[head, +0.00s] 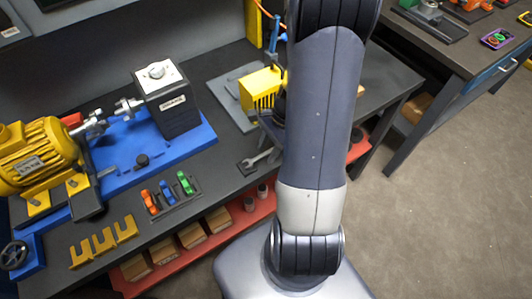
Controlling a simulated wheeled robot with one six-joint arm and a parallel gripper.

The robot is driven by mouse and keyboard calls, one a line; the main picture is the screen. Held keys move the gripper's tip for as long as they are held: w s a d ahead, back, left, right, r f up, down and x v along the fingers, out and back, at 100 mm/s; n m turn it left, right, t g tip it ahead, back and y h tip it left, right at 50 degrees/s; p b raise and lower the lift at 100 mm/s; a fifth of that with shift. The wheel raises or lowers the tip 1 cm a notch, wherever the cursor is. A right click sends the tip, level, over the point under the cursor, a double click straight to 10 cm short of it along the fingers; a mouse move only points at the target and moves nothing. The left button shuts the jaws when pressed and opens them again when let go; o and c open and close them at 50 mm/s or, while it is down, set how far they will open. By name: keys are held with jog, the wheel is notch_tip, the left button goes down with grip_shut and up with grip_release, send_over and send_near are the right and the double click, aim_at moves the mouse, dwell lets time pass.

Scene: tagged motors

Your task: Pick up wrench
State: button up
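A grey wrench (262,157) lies on a small dark holder near the front edge of the dark workbench, just left of my arm. Its open jaw points to the lower left, and its right end runs toward my arm. My arm stands upright in front of the bench and covers what lies behind it. A dark part, perhaps of my wrist or gripper (272,122), shows at the arm's left edge, just above the wrench. Its fingers cannot be made out, so I cannot tell whether it is open or touching the wrench.
A yellow motor (38,157) and a black box (168,100) stand on a blue base at left. A yellow ribbed unit (260,88) stands behind the wrench. Coloured clips (168,194) and a yellow bracket (103,243) lie in front. Open floor (450,200) is at right.

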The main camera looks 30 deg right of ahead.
grip_shut()
dwell(0.3)
dwell(0.3)
